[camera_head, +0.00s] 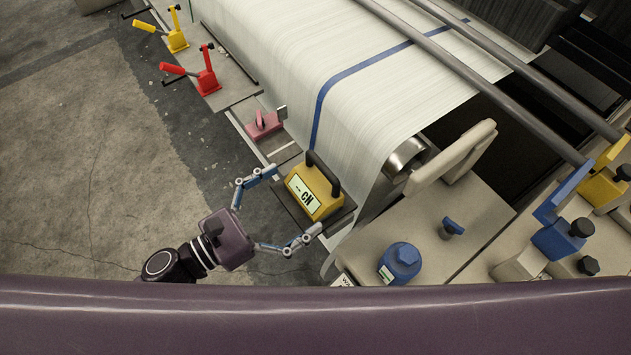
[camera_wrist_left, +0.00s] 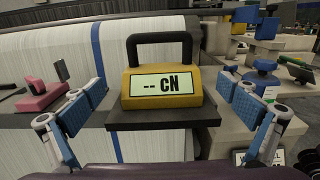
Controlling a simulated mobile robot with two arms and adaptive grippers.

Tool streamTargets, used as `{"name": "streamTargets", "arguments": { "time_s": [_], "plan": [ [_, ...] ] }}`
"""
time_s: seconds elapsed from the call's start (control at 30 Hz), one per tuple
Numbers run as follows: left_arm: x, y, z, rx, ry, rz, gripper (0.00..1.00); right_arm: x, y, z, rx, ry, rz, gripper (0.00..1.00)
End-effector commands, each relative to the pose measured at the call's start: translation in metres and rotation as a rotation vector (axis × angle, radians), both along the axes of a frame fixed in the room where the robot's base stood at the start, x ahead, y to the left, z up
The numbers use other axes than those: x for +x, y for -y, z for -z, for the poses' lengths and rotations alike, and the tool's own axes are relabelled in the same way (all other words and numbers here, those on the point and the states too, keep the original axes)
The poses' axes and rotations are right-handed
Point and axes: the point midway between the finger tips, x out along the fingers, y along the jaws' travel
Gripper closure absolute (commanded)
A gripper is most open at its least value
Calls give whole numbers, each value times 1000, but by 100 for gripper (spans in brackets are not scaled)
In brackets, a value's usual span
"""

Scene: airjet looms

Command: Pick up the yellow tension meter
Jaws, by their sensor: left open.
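The yellow tension meter (camera_head: 314,192) has a black handle on top and a pale display reading "-- CN". It sits upright on a small dark shelf (camera_head: 342,218) at the side of the loom. It also shows in the middle of the left wrist view (camera_wrist_left: 161,87). My left gripper (camera_head: 297,203) is open, with its blue-padded fingers spread to either side of the meter. The fingers look apart from it, and nothing is between them but the meter ahead. In the left wrist view the left gripper's fingers (camera_wrist_left: 164,118) frame the shelf. My right gripper is not in view.
A pink tool (camera_head: 264,125) lies on the ledge beyond the meter. Red (camera_head: 206,78) and yellow (camera_head: 175,36) levers stand farther back. White fabric (camera_head: 330,70) covers the loom beside the shelf. The floor at left is clear.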

Motion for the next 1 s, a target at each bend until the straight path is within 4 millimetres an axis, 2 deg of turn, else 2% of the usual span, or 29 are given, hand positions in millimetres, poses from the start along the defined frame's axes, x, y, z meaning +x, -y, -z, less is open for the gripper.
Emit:
{"name": "streamTargets", "arguments": {
  "time_s": [0.23,0.4,0.67,1.0],
  "plan": [
    [18,27,-8,-2,0,-2,0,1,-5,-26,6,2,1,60],
    [27,39,-5,-3,-2,-3,0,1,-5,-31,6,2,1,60],
    [28,41,-2,-1,-3,-2,0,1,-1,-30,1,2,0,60],
    [28,40,-2,-2,-2,-2,36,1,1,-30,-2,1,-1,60]
  ]
}}
